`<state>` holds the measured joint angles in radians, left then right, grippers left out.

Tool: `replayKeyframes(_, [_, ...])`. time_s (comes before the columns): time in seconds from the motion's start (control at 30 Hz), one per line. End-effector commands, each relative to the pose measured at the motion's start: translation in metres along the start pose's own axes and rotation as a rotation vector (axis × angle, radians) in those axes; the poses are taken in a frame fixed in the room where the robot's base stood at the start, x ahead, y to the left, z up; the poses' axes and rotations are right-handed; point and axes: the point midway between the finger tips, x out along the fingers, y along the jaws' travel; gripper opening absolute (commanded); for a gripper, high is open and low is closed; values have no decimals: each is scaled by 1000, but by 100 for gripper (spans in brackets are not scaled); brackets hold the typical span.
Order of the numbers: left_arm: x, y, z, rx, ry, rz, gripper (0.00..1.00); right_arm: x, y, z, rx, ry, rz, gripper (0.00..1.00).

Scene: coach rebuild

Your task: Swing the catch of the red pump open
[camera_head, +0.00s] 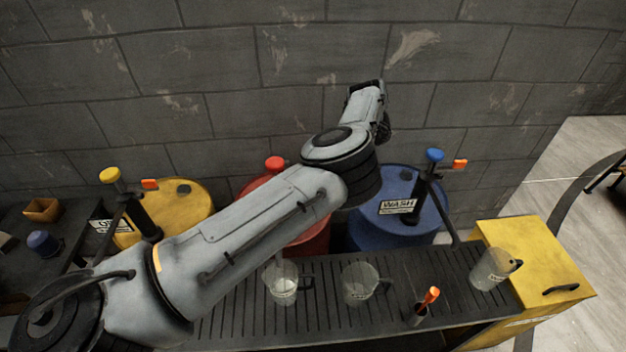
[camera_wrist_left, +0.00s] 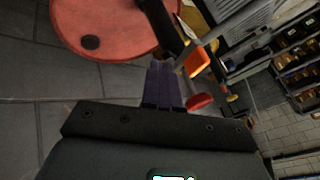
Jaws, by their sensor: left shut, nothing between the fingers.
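The red pump shows its red knob (camera_head: 275,163) just above my left arm in the head view. My arm hides most of its column and its red drum (camera_head: 313,240). In the left wrist view the red drum (camera_wrist_left: 105,28) is at the top, with the dark pump column (camera_wrist_left: 160,18) beside it. The orange catch (camera_wrist_left: 198,60) sticks out near the column. My left gripper (camera_wrist_left: 161,68) is shut and empty, its fingertips just left of the catch in that view; I cannot tell whether they touch. The red knob (camera_wrist_left: 200,102) shows beside the fingers. My right gripper is out of view.
A yellow drum (camera_head: 188,205) with its pump stands to the left and a blue drum (camera_head: 395,225) to the right. On the slatted rack (camera_head: 400,285) stand clear jugs (camera_head: 360,283) and a holder with an orange-tipped tool (camera_head: 420,312). A stone wall (camera_head: 200,60) rises behind.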

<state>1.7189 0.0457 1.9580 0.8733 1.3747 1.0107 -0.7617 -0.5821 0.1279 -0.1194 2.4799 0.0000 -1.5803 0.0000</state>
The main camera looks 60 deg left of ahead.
Motion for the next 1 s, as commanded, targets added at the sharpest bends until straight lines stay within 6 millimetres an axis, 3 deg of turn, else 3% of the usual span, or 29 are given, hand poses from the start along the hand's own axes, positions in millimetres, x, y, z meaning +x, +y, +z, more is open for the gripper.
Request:
replayKeyframes(0.5, [18, -32, 0, 0, 1, -1, 0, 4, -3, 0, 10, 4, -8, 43])
replayKeyframes(1.0, [20, -36, 0, 0, 0, 1, 0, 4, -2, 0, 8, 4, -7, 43])
